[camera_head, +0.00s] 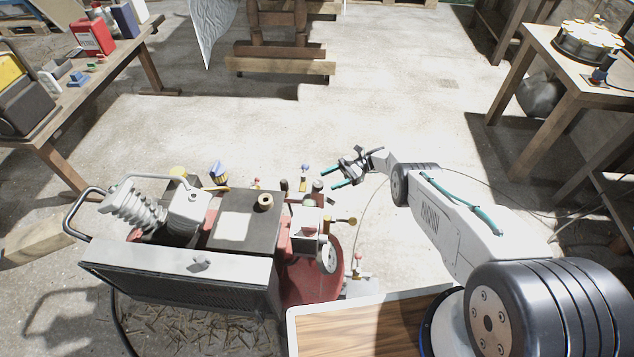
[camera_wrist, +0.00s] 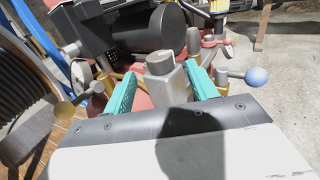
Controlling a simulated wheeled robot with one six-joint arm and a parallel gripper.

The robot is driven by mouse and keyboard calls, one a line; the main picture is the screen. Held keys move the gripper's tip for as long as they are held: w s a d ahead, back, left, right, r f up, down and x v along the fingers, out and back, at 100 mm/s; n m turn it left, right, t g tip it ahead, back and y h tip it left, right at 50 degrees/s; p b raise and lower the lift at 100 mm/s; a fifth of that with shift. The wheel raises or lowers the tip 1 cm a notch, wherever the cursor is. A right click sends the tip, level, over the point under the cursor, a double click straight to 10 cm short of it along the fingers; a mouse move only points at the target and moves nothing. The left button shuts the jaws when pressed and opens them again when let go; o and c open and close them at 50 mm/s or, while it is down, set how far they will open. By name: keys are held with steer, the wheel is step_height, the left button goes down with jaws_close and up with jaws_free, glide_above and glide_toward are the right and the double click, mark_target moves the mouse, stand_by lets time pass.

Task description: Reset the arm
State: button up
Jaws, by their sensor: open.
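My gripper (camera_head: 338,178) is at the middle of the head view, at the end of my outstretched arm. Its two teal fingers are spread apart and point left, towards the machine. In the wrist view my gripper (camera_wrist: 165,90) shows both teal fingers with a grey block-like machine part (camera_wrist: 166,80) seen between them. I cannot tell whether the fingers touch it. The machine (camera_head: 245,220), a compressor-like unit with a finned cylinder, red tank and several small valves, stands left of my gripper.
A wooden bench (camera_head: 140,50) with a red can (camera_head: 92,37) and other items stands at upper left. A wooden table (camera_head: 560,70) with a round device (camera_head: 588,42) is at upper right. Timber trestles (camera_head: 280,65) stand at the back. The concrete floor (camera_head: 400,70) between is open.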

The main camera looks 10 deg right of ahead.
steer(key=shift+w+d, duration=0.15)
steer(key=shift+d, duration=0.4)
